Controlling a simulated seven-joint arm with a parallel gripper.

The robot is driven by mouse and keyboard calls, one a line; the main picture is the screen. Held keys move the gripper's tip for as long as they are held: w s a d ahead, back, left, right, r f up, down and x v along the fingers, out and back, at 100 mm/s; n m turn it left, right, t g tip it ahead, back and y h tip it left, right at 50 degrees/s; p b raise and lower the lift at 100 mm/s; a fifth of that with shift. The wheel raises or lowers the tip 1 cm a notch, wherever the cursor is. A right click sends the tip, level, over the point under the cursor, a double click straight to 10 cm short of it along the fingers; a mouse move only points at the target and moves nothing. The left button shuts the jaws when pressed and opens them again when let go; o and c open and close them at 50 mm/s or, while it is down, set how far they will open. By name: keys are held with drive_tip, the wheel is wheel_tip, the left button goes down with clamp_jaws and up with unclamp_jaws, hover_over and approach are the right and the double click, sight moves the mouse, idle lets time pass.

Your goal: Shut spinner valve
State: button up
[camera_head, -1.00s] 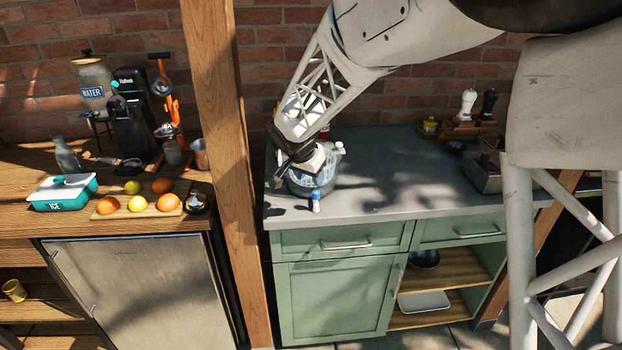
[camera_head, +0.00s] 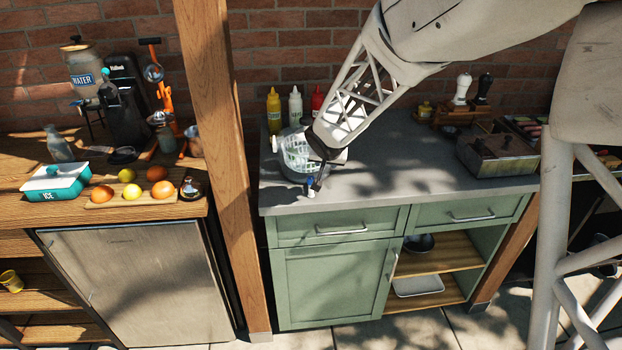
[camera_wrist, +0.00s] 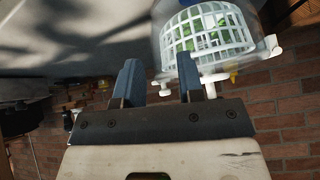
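The salad spinner (camera_head: 297,160), a clear bowl with a white slatted basket, stands on the grey counter near its left end. In the wrist view the basket (camera_wrist: 209,32) holds green leaves. A small white part with a blue top (camera_head: 311,189) sits low at the bowl's front; I cannot tell whether it is the valve or how it is set. My gripper (camera_head: 318,181) points down at the bowl's front right, close to this part; contact is unclear. In the wrist view its two blue-grey fingers (camera_wrist: 158,85) are apart with nothing seen gripped.
Yellow, white and red bottles (camera_head: 295,106) stand behind the spinner. A metal box (camera_head: 497,155) and pepper mills (camera_head: 462,88) stand farther right. A wooden post (camera_head: 212,110) rises left of the counter (camera_head: 400,180). The counter's middle is clear.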

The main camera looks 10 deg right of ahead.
sight(311, 177)
drive_tip(key=f+n+t+y, duration=0.1)
drive_tip(key=n+y, duration=0.1)
drive_tip(key=w+d+f+n+t+y, duration=0.1)
drive_tip(key=n+y, duration=0.1)
drive_tip(key=n, duration=0.1)
drive_tip(key=d+f+n+t+y, duration=0.1)
drive_tip(key=f+n+t+y, duration=0.1)
drive_tip(key=shift+w+f, duration=0.1)
drive_tip(key=shift+w, duration=0.15)
drive_tip(key=n+y, duration=0.1)
drive_tip(key=s+f+n+y, duration=0.1)
drive_tip(key=y, duration=0.1)
drive_tip(key=shift+a+f, duration=0.1)
drive_tip(key=shift+a, duration=0.05)
drive_tip(key=shift+s+f+n+y, duration=0.3)
drive_tip(key=shift+s+n+y, duration=0.2)
drive_tip(key=shift+n+y, duration=0.3)
drive_tip(key=shift+s+f+n+y, duration=0.3)
drive_tip(key=shift+s+n+y, duration=0.3)
drive_tip(key=shift+s+y, duration=0.35)
drive_tip(key=shift+s+n+y, duration=0.6)
drive_tip(key=shift+s+y, duration=0.15)
drive_tip(key=shift+y, duration=0.3)
drive_tip(key=shift+w+f, duration=0.1)
drive_tip(key=shift+x, duration=3.75)
